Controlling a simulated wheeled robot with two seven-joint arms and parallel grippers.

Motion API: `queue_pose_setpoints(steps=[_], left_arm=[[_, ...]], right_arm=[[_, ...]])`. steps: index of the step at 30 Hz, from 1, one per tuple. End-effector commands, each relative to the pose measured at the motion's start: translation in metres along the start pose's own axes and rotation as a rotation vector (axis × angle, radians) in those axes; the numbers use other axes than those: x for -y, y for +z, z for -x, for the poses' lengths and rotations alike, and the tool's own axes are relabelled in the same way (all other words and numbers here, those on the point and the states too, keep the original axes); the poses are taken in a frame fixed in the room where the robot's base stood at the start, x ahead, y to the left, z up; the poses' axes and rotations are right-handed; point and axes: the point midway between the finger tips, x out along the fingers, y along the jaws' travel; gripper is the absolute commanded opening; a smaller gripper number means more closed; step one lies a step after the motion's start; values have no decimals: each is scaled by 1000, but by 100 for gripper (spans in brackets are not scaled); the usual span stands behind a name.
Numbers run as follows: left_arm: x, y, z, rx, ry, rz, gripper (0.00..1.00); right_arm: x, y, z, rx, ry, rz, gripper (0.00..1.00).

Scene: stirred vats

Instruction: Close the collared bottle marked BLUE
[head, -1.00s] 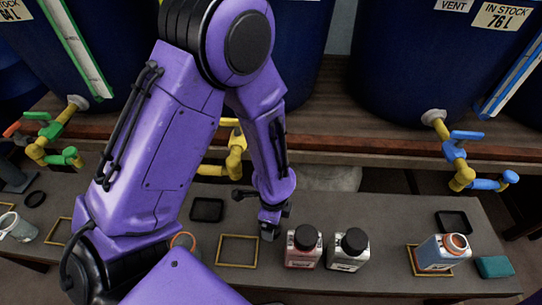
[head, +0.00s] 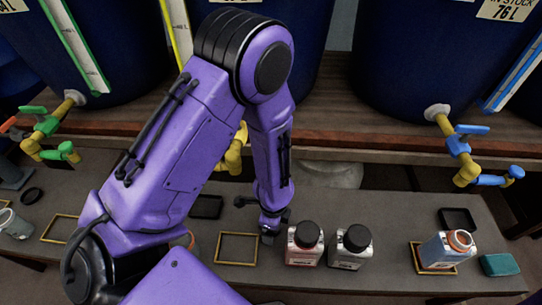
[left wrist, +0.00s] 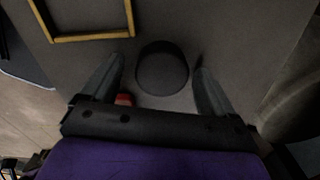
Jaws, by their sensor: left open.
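An uncapped bottle (head: 442,251) with a bluish body and an orange collar around its mouth stands at the right, at a yellow square outline; its lettering is too small to read. A black-capped bottle with reddish contents (head: 304,248) and another black-capped bottle (head: 350,250) stand near the middle. My left gripper (head: 270,233) is low over the bench, just left of the reddish bottle. In the left wrist view its fingers (left wrist: 157,88) are open, with a round black cap (left wrist: 162,68) between them, apart from both. My right gripper is not in view.
An empty yellow outline (head: 237,249) lies left of the reddish bottle. Black square trays (head: 457,220) (head: 207,207) and a teal block (head: 499,265) lie on the bench. Blue vats with a blue-handled tap (head: 468,155) stand behind. Bare bench lies between the capped bottles and the collared bottle.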

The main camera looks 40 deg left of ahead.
Motion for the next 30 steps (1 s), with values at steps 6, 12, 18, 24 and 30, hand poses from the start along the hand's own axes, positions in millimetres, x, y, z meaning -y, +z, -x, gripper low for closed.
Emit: queue_pose_setpoints(steps=[6, 12, 18, 24, 30], left_arm=[[0, 0, 0, 0, 0, 0, 59], [0, 0, 0, 0, 0, 0, 29], [0, 0, 2, -1, 0, 0, 29], [1, -1, 23, -2, -3, 1, 29], [2, -1, 76, -4, -5, 2, 29]], right_arm=[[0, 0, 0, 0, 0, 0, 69], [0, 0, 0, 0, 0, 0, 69], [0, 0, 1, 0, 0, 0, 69], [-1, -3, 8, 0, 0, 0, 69], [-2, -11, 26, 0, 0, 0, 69]])
